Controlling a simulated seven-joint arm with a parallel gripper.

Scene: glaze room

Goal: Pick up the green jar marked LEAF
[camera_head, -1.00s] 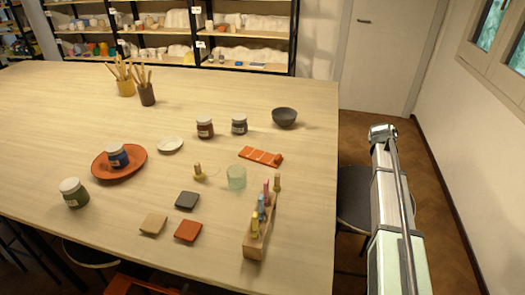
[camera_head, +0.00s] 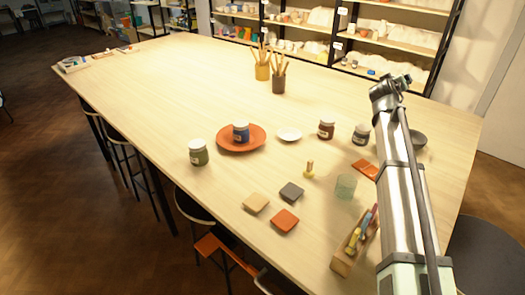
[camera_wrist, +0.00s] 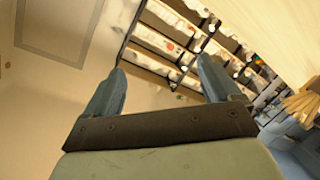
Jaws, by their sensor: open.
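The green jar (camera_head: 198,152) with a pale lid stands upright on the table, left of the orange plate, near the table's front-left edge. Its label is too small to read. My gripper shows in the wrist view (camera_wrist: 160,90) with two blue-grey fingers apart and nothing between them. In the head view my arm rises at the right side of the table, far from the green jar, and the fingers cannot be made out there. The wrist view faces the shelves and wall, and no jar shows in it.
An orange plate (camera_head: 258,147) with a blue jar (camera_head: 241,131) on it sits right of the green jar. A white dish (camera_head: 289,135), a brown jar (camera_head: 326,129) and a grey jar (camera_head: 361,134) stand farther right. Tiles (camera_head: 285,220) lie in front. The table's left part is mostly clear.

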